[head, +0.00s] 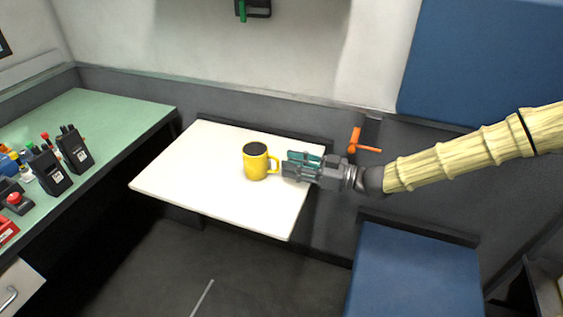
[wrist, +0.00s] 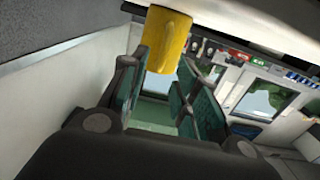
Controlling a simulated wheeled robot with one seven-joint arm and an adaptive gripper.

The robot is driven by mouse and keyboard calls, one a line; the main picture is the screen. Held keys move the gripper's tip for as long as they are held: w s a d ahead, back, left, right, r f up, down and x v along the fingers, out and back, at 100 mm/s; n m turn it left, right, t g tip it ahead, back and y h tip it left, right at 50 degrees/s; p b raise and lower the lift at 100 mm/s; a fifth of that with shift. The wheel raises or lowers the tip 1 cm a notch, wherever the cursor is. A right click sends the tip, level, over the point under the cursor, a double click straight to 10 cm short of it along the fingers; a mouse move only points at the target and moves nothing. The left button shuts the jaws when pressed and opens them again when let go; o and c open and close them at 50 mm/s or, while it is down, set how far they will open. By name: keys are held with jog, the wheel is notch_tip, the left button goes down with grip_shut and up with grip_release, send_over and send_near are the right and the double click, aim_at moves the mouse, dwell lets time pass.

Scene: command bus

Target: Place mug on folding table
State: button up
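The yellow mug (head: 255,162) is upright and appears to rest on the white folding table (head: 220,208), near its middle, its handle pointing right toward my gripper. My gripper (head: 286,165) is just right of the handle, low over the table's right part. Its fingers are apart, with a gap between them. In the wrist view, the yellow mug (wrist: 168,40) shows beyond and between the fingertips of my gripper (wrist: 163,65). I see no finger closed on the handle, though whether a fingertip touches it is hard to tell.
A green counter (head: 120,115) on the left holds black radios (head: 73,150) and several small items. A blue seat (head: 415,275) is at the lower right. An orange lever (head: 355,140) sits on the wall behind my gripper. The table's left part is clear.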

jog(key=v, duration=0.7)
jog(key=shift+d, duration=0.15)
jog(key=shift+s, duration=0.1)
